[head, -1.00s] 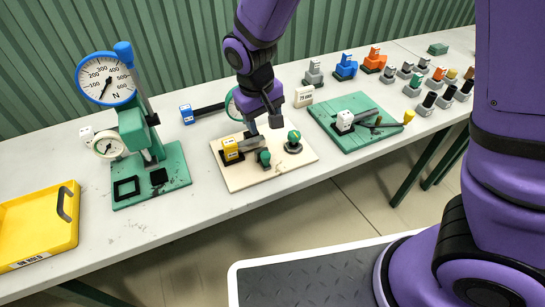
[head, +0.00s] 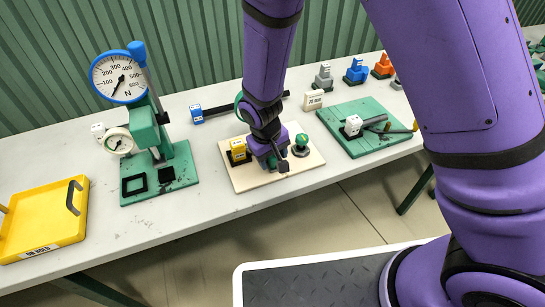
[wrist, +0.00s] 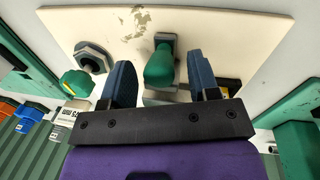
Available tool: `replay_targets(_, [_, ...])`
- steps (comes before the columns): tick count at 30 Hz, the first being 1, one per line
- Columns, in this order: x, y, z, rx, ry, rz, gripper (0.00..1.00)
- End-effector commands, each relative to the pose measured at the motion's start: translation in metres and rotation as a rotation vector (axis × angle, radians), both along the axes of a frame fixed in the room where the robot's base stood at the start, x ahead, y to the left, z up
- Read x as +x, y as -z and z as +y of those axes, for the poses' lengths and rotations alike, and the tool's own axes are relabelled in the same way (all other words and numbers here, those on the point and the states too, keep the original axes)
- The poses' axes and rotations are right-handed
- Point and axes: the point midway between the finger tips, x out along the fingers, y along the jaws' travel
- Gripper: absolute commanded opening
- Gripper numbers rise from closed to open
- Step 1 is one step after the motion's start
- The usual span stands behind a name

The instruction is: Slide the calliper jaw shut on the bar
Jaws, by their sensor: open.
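A cream board (head: 245,180) on the bench carries a yellow block (head: 238,150), a grey metal piece with a green handle (wrist: 158,68), and a green star knob (head: 302,141) on a dark base. I cannot tell for sure which part is the calliper jaw or the bar. My gripper (wrist: 160,66) is open, low over the board. In the wrist view its blue-grey fingers stand on either side of the green handle, with gaps showing. The grey piece (wrist: 165,95) is partly hidden by the gripper. In the head view my gripper (head: 275,158) covers the handle.
Left is a green press stand (head: 145,130) with a round dial and a yellow tray (head: 45,225). Behind lies a black rod (head: 240,105) with a blue block (head: 196,113). The bench front is clear.

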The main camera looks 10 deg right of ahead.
Motion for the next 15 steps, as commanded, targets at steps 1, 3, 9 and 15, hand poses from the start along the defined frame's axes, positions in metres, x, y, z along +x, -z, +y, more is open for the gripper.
replay_targets(1, [0.0001, 0.0034, -0.0007, 0.0, 0.0, 0.001, 0.56])
replay_targets(3, [0.0004, 0.0059, -0.0009, 0.0, 0.0, 0.0, 0.56])
replay_targets(9, [0.0007, 0.0077, -0.0011, 0.001, 0.0, 0.0, 0.56])
replay_targets(15, [0.0007, 0.0075, -0.0012, 0.001, 0.0, 0.0, 0.35])
